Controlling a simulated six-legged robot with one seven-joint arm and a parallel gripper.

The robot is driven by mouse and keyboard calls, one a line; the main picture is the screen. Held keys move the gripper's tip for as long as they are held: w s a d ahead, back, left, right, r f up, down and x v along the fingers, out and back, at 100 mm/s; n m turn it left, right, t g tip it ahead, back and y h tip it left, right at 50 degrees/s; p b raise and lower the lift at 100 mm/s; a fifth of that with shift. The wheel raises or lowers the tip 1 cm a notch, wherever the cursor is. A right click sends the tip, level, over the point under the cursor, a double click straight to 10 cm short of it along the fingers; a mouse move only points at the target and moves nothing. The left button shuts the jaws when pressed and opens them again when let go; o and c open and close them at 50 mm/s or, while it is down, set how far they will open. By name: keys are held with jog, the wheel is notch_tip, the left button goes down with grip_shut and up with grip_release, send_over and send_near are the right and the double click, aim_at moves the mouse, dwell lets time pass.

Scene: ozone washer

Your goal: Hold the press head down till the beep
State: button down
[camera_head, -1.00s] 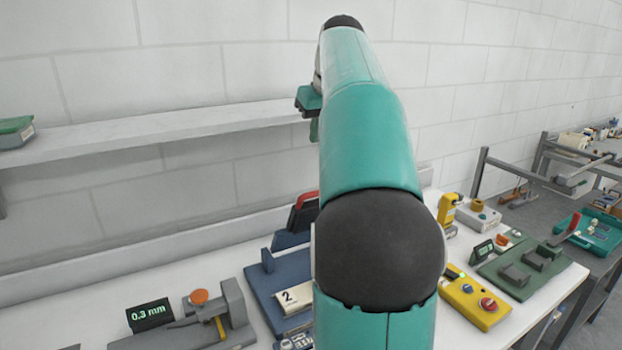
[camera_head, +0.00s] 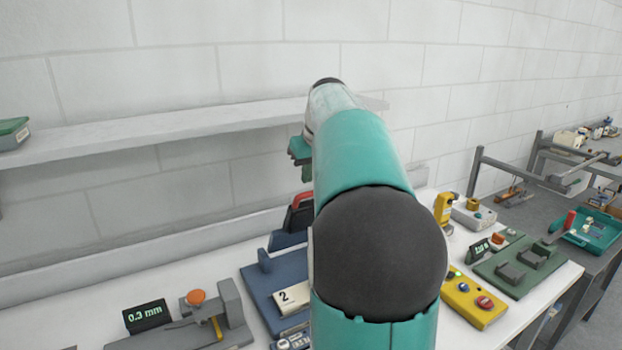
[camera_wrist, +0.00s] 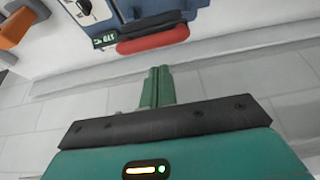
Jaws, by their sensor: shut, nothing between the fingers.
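The blue device (camera_head: 280,288) with a "2" label stands on the white bench, partly hidden by my arm. Its upright head has a red bar (camera_head: 303,198) on top. In the wrist view, the red bar (camera_wrist: 153,38) lies beside a small dark display with green digits. My gripper (camera_head: 307,174) is above the red bar in the head view, with a small gap showing between them. In the wrist view, the green fingers of my gripper (camera_wrist: 157,72) are together, empty, and point toward the red bar. I cannot tell the exact distance.
A grey gauge fixture with a "0.3 mm" display (camera_head: 146,316) stands at left. A yellow button box (camera_head: 474,300) and a green fixture (camera_head: 520,264) stand at right. A wall shelf (camera_head: 150,128) runs behind my arm.

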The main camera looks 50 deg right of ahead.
jog(key=shift+s+a+f, duration=0.1)
jog(key=shift+s+f, duration=0.2)
jog(key=shift+f, duration=0.25)
jog(key=shift+s, duration=0.25)
jog(key=shift+w, duration=0.1)
